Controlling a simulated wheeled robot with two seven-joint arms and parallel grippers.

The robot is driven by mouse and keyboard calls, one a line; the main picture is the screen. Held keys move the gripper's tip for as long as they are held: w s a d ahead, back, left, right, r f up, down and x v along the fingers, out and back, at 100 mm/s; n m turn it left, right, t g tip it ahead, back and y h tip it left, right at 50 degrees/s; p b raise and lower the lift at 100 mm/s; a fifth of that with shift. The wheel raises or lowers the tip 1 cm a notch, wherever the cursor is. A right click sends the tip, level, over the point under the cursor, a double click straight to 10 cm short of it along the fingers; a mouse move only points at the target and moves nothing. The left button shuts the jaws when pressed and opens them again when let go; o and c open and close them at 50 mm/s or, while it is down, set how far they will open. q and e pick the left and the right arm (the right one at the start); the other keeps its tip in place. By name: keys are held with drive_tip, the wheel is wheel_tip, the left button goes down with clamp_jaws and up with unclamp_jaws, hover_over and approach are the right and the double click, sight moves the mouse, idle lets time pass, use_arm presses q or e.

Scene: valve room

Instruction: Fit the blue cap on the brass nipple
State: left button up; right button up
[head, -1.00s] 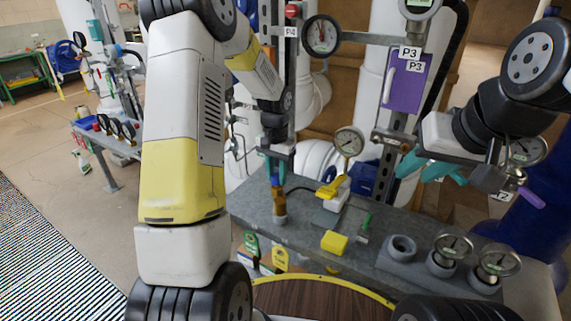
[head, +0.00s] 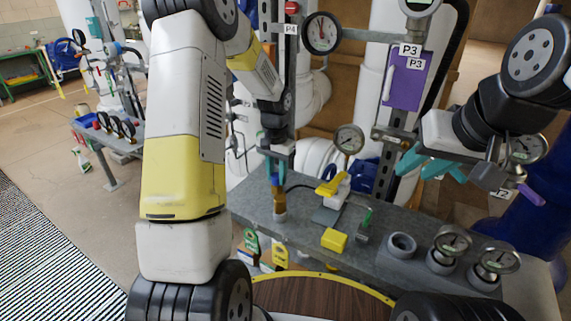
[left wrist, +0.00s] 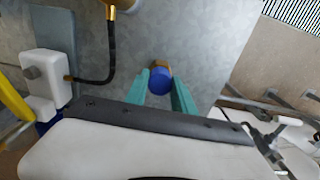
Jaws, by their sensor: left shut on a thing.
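The blue cap (head: 277,183) is between the teal fingers of my left gripper (head: 273,168), which is shut on it. The cap is directly over the upright brass nipple (head: 279,202) on the grey bench, and the two look in line. I cannot tell how far the cap is seated. In the left wrist view the blue cap (left wrist: 162,79) sits between the fingertips (left wrist: 160,88), with a sliver of the brass nipple (left wrist: 160,64) showing behind it. My right gripper (head: 425,166) hangs at the right, with its teal fingers apart and empty.
The grey bench (head: 300,233) also carries a yellow block (head: 334,240), a yellow-handled valve (head: 332,186), a grey ring socket (head: 402,245) and gauges (head: 453,243). A vertical post (head: 291,80) stands close behind my left gripper. A purple panel (head: 405,80) hangs behind the bench.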

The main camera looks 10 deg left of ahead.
use_arm(q)
drive_tip(key=o, duration=1.2)
drive_tip(key=shift+r, duration=0.1)
drive_tip(key=shift+r, duration=0.35)
wheel_tip(320, 180, up, 7)
drive_tip(key=shift+r, duration=0.1)
drive_tip(key=s+r+n+t+h, duration=0.15)
drive_tip(key=s+r+t, duration=0.25)
drive_tip(key=s+r, duration=1.1)
drive_tip(key=s, duration=0.3)
drive_tip(key=s+d+n+t, duration=0.1)
drive_tip(key=s, duration=0.2)
drive_tip(key=s+d+r+n+t, duration=0.1)
drive_tip(key=s, duration=0.3)
drive_tip(key=shift+s+r+h, duration=0.1)
drive_tip(key=shift+h, duration=0.25)
